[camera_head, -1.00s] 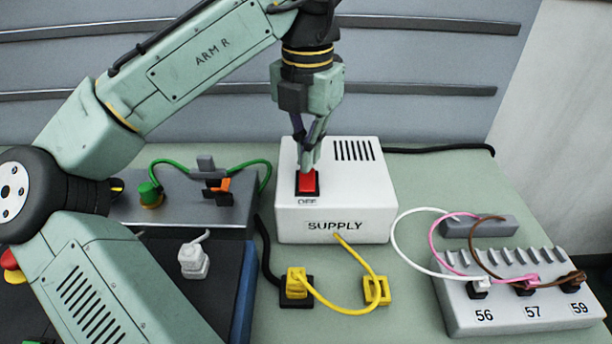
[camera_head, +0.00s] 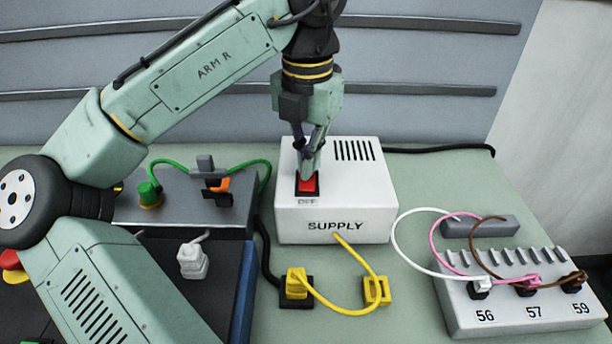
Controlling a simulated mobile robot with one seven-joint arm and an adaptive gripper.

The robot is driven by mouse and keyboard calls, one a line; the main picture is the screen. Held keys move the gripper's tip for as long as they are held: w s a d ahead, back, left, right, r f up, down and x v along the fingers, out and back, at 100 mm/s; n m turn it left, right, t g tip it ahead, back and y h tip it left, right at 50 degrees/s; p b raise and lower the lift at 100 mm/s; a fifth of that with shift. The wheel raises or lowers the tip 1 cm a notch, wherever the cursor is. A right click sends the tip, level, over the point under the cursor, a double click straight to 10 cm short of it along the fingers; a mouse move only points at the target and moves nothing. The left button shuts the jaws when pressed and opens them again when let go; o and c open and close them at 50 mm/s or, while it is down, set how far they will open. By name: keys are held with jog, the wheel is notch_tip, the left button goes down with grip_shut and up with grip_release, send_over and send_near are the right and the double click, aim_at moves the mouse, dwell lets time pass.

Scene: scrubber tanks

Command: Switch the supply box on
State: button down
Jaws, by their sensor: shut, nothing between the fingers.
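The white supply box (camera_head: 335,212) stands on the green bench, with a vent grille on top and "SUPPLY" on its front. Its red rocker switch (camera_head: 307,185) sits in a black frame on the top face, with a small label in front that seems to read "OFF". My gripper (camera_head: 309,173) points down with closed fingertips at the back edge of the switch, over or touching it; contact is unclear. The fingers hold nothing and hide the rear part of the switch.
A yellow cable runs from the box to yellow plugs (camera_head: 296,283) in front. A grey socket block (camera_head: 520,300) with white, pink and brown leads stands at right. A grey unit with a green cable (camera_head: 150,192) is at left. A white plug (camera_head: 193,260) lies on the dark tray.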

jog(key=shift+f, duration=0.25)
notch_tip(320, 180, up, 5)
jog(key=p, duration=0.7)
jog(key=shift+r, duration=1.05)
